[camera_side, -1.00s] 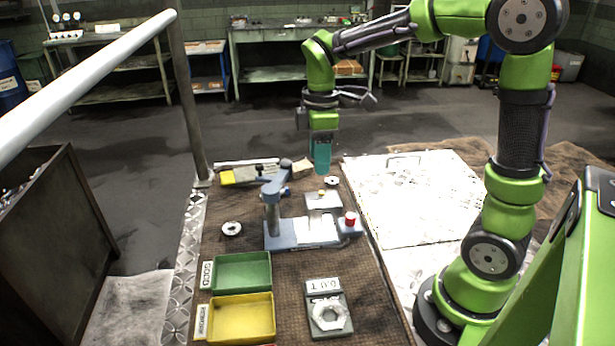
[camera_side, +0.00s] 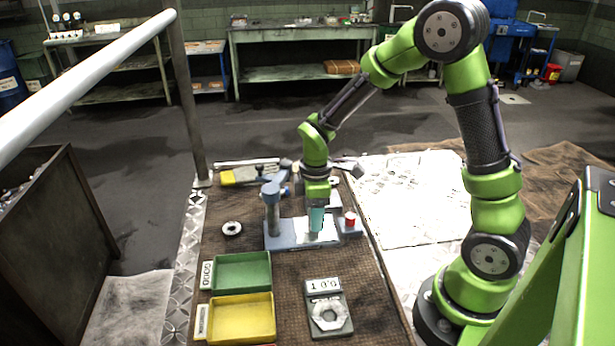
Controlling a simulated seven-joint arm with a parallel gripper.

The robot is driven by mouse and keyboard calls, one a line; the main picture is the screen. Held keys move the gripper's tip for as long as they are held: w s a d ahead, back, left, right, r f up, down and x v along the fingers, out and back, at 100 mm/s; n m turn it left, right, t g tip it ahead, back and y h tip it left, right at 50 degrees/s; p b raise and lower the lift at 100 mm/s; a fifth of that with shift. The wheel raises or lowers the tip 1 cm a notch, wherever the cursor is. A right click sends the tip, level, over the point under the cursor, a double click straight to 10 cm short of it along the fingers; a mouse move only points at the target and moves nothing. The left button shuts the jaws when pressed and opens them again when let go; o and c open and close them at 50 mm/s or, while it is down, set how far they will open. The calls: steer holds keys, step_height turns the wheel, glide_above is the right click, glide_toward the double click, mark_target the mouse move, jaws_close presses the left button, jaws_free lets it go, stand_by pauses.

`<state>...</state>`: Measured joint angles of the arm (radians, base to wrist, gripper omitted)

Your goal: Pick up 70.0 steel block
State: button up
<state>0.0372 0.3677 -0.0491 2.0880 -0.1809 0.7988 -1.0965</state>
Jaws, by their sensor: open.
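My gripper (camera_side: 316,220) points straight down with its teal fingers low over the pale plate of a blue-grey stand (camera_side: 283,241). The stand has an upright post (camera_side: 271,212) at its left. A light grey block-like piece (camera_side: 334,201) sits just behind my gripper and is partly covered by it. No 70.0 marking is legible, so I cannot tell which piece is the 70.0 steel block. Whether the fingertips touch the plate cannot be made out, and nothing is visibly held.
A red-topped piece (camera_side: 350,219) stands close right of my gripper. A metal ring (camera_side: 232,228) lies left. A green tray (camera_side: 243,272), a yellow tray (camera_side: 240,318) and a scale-like device with a hex nut (camera_side: 328,316) are in front. Tools (camera_side: 243,175) lie behind.

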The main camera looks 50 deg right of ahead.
steer(key=shift+f, duration=0.4)
steer(key=shift+c, duration=0.3)
jaws_close()
steer(key=shift+r, duration=0.1)
